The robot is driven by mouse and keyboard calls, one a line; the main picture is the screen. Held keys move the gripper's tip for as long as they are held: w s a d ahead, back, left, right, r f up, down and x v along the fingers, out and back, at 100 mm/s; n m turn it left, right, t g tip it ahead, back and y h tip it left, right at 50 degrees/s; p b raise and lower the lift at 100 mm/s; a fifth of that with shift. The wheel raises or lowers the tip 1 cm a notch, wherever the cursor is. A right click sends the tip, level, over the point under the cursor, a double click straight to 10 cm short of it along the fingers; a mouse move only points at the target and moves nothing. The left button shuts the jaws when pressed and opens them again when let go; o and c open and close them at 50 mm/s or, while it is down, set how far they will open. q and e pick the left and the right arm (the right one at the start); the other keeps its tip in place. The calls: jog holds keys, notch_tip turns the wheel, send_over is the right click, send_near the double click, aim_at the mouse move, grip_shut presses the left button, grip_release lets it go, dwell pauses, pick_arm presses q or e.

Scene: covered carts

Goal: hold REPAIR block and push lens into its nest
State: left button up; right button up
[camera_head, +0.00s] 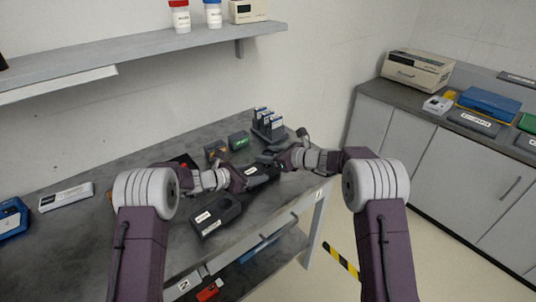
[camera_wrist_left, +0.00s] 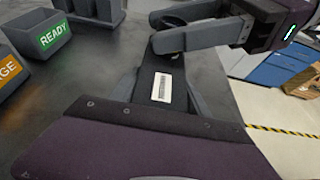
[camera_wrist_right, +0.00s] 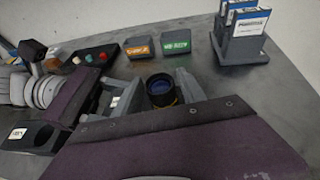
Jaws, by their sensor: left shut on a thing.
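A dark block with a white barcode label, likely the REPAIR block, lies on the bench between the fingers of my left gripper (camera_wrist_left: 158,95); the block's label side (camera_wrist_left: 162,88) faces up in the left wrist view. My left gripper (camera_head: 255,178) is shut on the block in the head view. The lens (camera_wrist_right: 160,90), a black cylinder with bluish glass, sits between the fingers of my right gripper (camera_wrist_right: 157,86), which look spread around it. In the head view my right gripper (camera_head: 271,158) is at the block's far end. Whether the lens is seated in its nest cannot be told.
A black holder (camera_head: 215,215) lies near the front edge. Small bins with a green label (camera_head: 238,140) and an orange label (camera_wrist_right: 140,48) stand behind. A rack of boxed cards (camera_head: 267,124) stands at the back.

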jog(key=shift+r, duration=0.15)
jog(key=v, duration=1.2)
pick_arm(q)
jog(key=o, duration=1.5)
